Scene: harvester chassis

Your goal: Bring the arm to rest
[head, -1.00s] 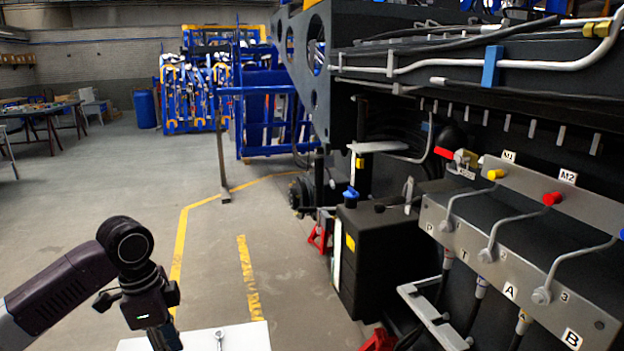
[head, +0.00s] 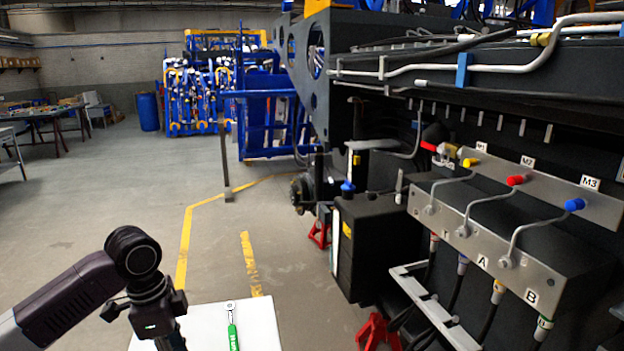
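My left arm comes in from the lower left of the head view. Its wrist hangs down beside a white tabletop (head: 262,325), and its gripper lies at or below the bottom edge, so its fingers are not seen. A green-handled ratchet wrench (head: 232,325) lies on the white top, to the right of the wrist and apart from it. My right arm is not in view.
The dark harvester chassis (head: 385,245) fills the right side, with a valve block (head: 480,245) carrying yellow, red and blue caps. Red stands (head: 376,332) are below it. Open floor with yellow lines (head: 250,262) lies ahead. A blue barrel (head: 148,112) stands far left.

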